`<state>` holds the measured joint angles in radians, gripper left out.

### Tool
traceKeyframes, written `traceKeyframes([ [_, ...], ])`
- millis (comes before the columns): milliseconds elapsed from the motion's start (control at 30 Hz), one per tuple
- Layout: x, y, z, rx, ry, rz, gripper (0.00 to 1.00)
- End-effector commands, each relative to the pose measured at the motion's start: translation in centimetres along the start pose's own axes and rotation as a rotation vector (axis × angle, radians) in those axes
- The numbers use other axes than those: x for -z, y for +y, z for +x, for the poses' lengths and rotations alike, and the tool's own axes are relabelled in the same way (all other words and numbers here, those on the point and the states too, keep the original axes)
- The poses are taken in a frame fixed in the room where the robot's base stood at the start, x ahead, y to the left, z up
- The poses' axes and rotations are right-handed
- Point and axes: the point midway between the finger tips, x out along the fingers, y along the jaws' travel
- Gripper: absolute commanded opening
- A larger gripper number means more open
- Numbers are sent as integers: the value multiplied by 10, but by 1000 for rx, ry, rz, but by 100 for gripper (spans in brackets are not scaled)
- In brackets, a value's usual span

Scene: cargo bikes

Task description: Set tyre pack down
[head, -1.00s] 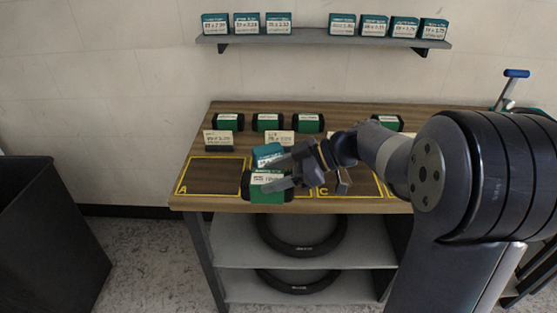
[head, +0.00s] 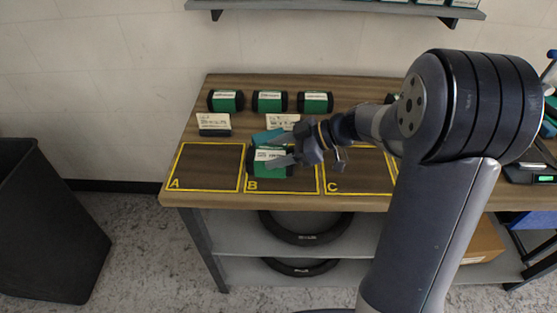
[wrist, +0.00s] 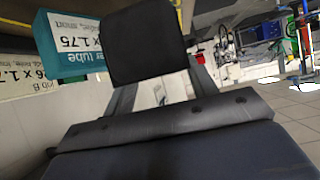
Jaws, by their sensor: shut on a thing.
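A green tyre pack (head: 270,168) with black ends and a white label is held over yellow-outlined square B (head: 285,193) on the wooden bench. I cannot tell whether it touches the bench. My gripper (head: 280,160) is shut on it, reaching in from the right. In the wrist view the pack's black end (wrist: 147,42) sits between the fingers. A teal tube box (head: 265,137) stands just behind the pack, partly hidden; it also shows in the wrist view (wrist: 58,40).
Square A (head: 208,170) is empty on the left; square C (head: 360,178) is partly under my arm. Several green packs (head: 270,102) line the back of the bench behind white cards (head: 213,122). Tyres (head: 300,238) lie on the shelves below. A dark bin (head: 45,235) stands left.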

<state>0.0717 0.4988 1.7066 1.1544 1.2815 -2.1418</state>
Motion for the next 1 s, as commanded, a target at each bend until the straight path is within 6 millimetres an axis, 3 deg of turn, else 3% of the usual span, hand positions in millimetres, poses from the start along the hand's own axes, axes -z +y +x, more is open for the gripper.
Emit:
traceKeyframes([
  [300,-31,0,17,1,2,1,0],
  [833,-37,0,20,0,1,-2,0],
  [867,-36,0,20,0,0,-1,57],
  [1000,-36,0,20,0,0,0,68],
])
